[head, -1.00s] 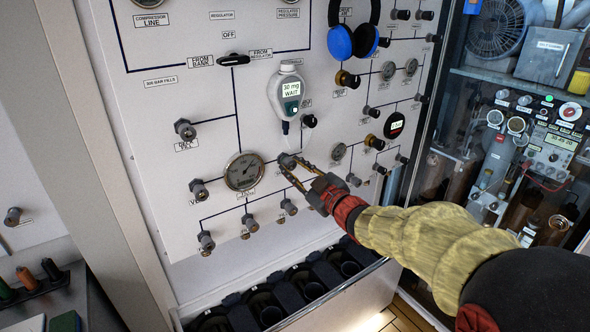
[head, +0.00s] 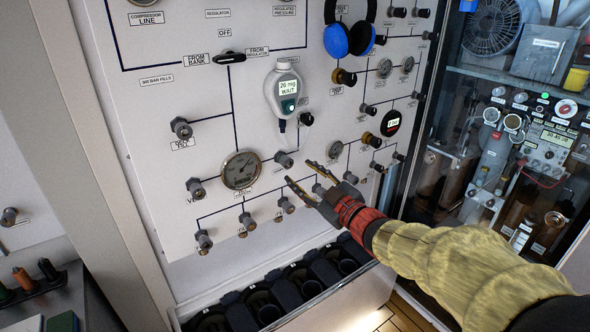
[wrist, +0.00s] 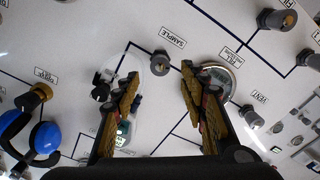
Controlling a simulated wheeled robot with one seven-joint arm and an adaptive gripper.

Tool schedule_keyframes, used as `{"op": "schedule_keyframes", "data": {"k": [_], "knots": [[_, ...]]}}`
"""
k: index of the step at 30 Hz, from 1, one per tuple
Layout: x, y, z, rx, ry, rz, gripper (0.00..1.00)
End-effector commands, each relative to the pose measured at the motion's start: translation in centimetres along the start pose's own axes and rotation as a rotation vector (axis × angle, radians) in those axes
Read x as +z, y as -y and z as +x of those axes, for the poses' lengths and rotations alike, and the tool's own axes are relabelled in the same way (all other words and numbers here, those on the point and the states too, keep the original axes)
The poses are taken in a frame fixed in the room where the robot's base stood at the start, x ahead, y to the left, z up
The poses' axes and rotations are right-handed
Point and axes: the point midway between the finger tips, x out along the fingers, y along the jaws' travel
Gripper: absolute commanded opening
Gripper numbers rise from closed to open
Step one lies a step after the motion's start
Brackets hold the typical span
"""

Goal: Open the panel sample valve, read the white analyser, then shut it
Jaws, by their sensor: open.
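The sample valve (head: 284,160) is a small grey knob on the white panel, below the white analyser (head: 285,106). It also shows in the wrist view (wrist: 160,62), beside a SAMPLE label and centred beyond my fingertips. The analyser hangs on the panel; its green-lit display appears to read 26 mg, WAIT. My left finger partly covers it in the wrist view (wrist: 122,141). My gripper (head: 298,172) is open and empty, its fingers apart on either side of the line to the valve, just short of it. The knob's exact turn is hard to tell.
A round gauge (head: 241,170) sits left of the valve. Several other knobs surround it, including one (head: 306,119) beside the analyser. Blue headphones (head: 349,38) hang above right. Dark holders (head: 300,280) line the panel's foot. A glass-fronted cabinet (head: 500,90) stands right.

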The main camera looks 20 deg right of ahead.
Motion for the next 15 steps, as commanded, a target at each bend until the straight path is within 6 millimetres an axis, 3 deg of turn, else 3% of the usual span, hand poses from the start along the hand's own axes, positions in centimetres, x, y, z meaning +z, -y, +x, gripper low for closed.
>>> {"op": "schedule_keyframes", "data": {"k": [6,15], "knots": [[0.0,-0.1,-4.1,0.003,0.001,-0.002,0.43],[0.1,0.0,-6.2,0.000,0.001,0.000,0.43]]}}
